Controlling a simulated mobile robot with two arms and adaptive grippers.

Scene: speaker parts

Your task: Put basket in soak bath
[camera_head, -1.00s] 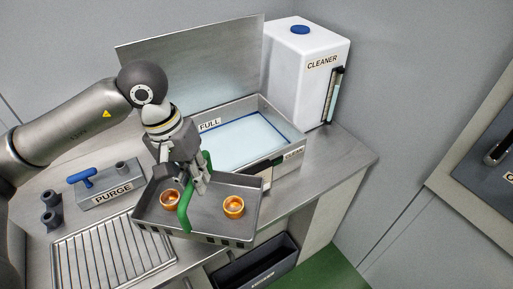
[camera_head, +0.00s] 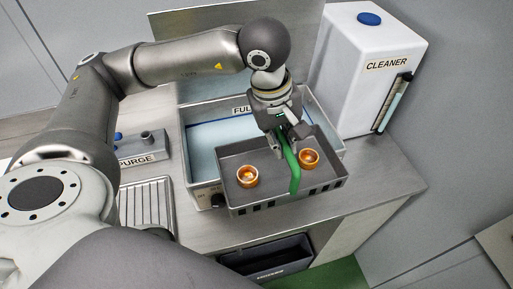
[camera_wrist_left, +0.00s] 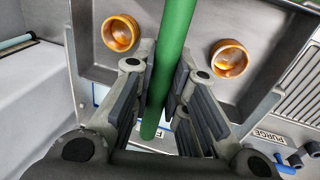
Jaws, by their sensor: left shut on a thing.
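The basket (camera_head: 268,195) is a dark grey tray with a slotted wall and a green handle (camera_head: 294,172). It holds two orange rings, one on the left (camera_head: 247,177) and one on the right (camera_head: 309,158). My left gripper (camera_head: 289,141) is shut on the green handle. The handle also shows between the fingers in the left wrist view (camera_wrist_left: 172,60). The basket hangs in front of and partly over the soak bath (camera_head: 187,112), a metal tub with pale blue liquid and a FULL label. The basket hides the bath's front right part. My right gripper is not in view.
A raised metal lid (camera_head: 215,20) stands behind the bath. A white CLEANER tank (camera_head: 352,75) stands to its right. The PURGE block (camera_head: 142,150) and a ribbed drain board (camera_head: 147,203) lie left. A dark bin (camera_head: 268,258) sits below the counter.

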